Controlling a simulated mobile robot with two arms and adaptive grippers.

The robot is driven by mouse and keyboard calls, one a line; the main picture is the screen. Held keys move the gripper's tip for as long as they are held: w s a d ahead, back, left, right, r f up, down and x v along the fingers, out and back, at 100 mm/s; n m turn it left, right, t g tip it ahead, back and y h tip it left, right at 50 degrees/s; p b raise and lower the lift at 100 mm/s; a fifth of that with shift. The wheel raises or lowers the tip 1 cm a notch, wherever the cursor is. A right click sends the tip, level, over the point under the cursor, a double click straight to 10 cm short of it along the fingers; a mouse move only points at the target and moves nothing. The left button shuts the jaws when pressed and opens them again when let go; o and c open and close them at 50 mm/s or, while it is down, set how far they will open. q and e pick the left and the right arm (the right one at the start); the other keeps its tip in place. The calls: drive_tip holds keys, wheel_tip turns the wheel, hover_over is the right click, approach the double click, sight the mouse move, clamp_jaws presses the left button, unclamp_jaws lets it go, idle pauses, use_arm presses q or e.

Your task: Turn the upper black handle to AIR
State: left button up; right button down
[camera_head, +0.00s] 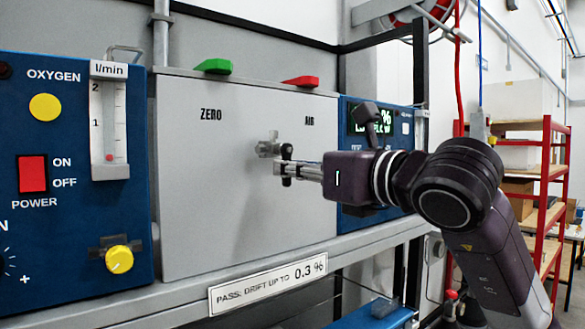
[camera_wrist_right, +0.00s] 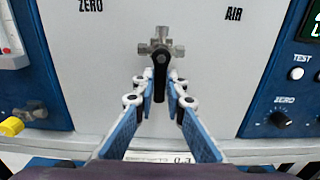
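The black handle (camera_head: 287,152) is on a metal valve fitting (camera_head: 268,147) on the grey panel (camera_head: 215,200), below and between the printed words ZERO (camera_head: 211,114) and AIR (camera_head: 309,118). In the right wrist view the handle (camera_wrist_right: 160,75) points straight down from the fitting (camera_wrist_right: 160,46). My right gripper (camera_head: 285,170) reaches in from the right at the handle. In its wrist view, the blue-padded fingers (camera_wrist_right: 160,88) stand on both sides of the handle with a narrow gap on each side. My left gripper is not in view.
A green pointer (camera_head: 214,66) and a red pointer (camera_head: 301,82) sit on the panel's top edge. Blue instrument units stand left (camera_head: 70,230) and right (camera_head: 350,225) of the panel. A rail with a drift label (camera_head: 268,284) runs below. A red shelf rack (camera_head: 545,190) stands right.

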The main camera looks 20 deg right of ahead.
idle(0.4)
drive_tip(key=shift+w+d+r+n+b, duration=0.15)
drive_tip(key=shift+d+r+n+b, duration=0.3)
drive_tip(key=shift+n, duration=2.55)
drive_tip(key=shift+w+d+r+n+b, duration=0.2)
drive_tip(key=shift+d+r+n, duration=0.35)
drive_tip(key=shift+n, duration=2.45)
drive_tip(key=shift+w+d+r+n+b, duration=0.15)
drive_tip(key=shift+d+r+n+b, duration=0.3)
drive_tip(key=shift+n, duration=2.55)
drive_tip(key=shift+a, duration=0.1)
drive_tip(key=c, duration=2)
unclamp_jaws()
drive_tip(key=shift+o, duration=0.2)
drive_tip(key=shift+s, duration=0.1)
